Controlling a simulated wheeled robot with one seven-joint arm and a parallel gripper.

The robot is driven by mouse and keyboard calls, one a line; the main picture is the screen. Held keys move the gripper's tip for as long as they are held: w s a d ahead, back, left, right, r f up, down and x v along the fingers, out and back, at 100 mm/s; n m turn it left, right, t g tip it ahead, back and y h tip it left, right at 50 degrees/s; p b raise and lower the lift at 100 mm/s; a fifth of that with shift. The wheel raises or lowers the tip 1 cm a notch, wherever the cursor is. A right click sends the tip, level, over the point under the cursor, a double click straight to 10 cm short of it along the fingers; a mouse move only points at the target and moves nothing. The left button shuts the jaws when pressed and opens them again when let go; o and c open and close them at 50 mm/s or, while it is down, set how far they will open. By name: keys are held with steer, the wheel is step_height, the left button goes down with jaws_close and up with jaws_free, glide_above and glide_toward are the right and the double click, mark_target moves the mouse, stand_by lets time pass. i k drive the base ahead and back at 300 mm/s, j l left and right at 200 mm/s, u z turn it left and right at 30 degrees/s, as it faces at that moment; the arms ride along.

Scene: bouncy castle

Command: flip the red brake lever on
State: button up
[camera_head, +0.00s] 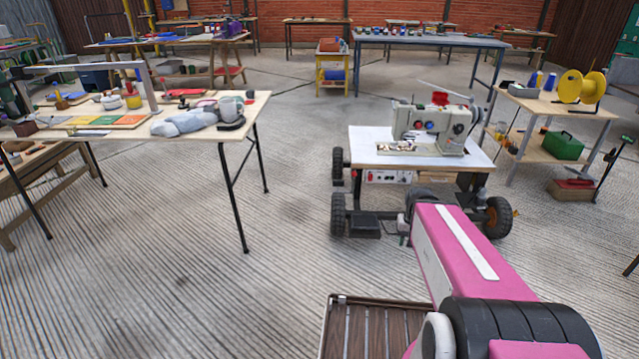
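A sewing machine (435,126) stands on the white top of a low wheeled cart (366,146) ahead of me, right of the middle. A small red part (440,98) sits on top of the machine; I cannot tell whether it is a lever. No red brake lever can be made out for certain. My pink arm reaches forward from the bottom right and covers part of the cart's lower front. A dark, grey joint shows at the arm's far end, in front of the cart. My gripper's fingers are not visible, hidden beyond the arm or too small to tell.
A wooden table (240,127) full of items stands at left. A side table (535,103) with a yellow reel (582,87) stands at right. A green box (560,146) sits on its shelf. The ribbed floor (215,270) between left table and cart is clear.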

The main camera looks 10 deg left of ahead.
mark_target(337, 182)
steer(key=j, duration=0.6)
steer(key=k+j+z, duration=0.15)
steer(key=j, duration=1.1)
steer(key=k+j+z, duration=0.15)
steer(key=j, duration=0.45)
steer(key=i+j+z, duration=0.1)
steer(key=j, duration=0.25)
steer(key=i+j+z, duration=0.3)
steer(key=i+z, duration=0.2)
steer(key=i+j+z, duration=0.5)
steer(key=i+j, duration=0.15)
steer(key=i, duration=0.5)
